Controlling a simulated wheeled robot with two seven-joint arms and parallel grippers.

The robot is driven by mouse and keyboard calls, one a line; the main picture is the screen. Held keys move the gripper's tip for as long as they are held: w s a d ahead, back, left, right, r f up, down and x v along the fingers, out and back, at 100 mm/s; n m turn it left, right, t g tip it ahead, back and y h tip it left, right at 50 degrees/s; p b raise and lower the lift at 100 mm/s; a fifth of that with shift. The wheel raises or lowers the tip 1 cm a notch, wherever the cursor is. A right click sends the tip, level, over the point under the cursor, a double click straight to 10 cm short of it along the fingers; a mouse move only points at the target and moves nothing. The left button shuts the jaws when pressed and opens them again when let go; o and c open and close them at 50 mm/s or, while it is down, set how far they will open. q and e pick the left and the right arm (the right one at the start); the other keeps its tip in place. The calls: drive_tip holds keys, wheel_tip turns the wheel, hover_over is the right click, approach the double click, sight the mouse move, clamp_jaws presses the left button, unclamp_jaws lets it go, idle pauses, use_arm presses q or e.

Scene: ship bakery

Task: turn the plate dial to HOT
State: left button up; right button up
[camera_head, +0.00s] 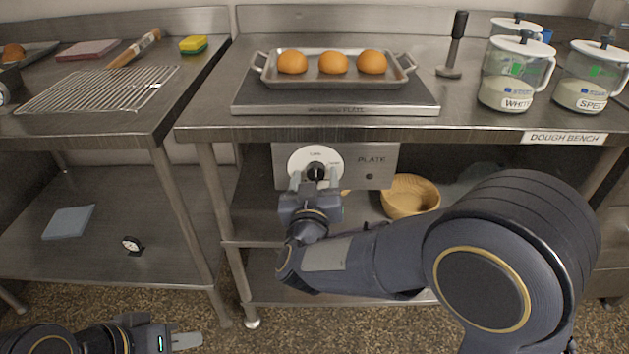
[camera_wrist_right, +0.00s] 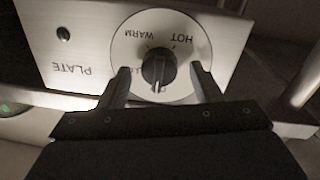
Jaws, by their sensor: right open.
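The plate dial (camera_head: 302,160) is a round white disc with a black knob (camera_head: 316,171) on the metal control box (camera_head: 375,160) under the bench top. In the right wrist view the knob (camera_wrist_right: 158,68) sits in the middle of the dial; its lettering, including HOT and WARM, appears upside down. The knob's pale mark points down in that view, away from HOT. My right gripper (camera_wrist_right: 160,84) is open, with one finger on each side of the knob; I cannot tell whether they touch it. My left gripper (camera_head: 185,341) is low at the left, away from the dial, its opening unclear.
A tray (camera_head: 335,82) with three buns stands on the hot plate (camera_head: 260,103) above the dial. Lidded jars (camera_head: 515,75) stand at the right. A cooling rack (camera_head: 100,90) lies on the left table.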

drive_tip(key=shift+w, duration=0.1)
drive_tip(key=c, duration=1)
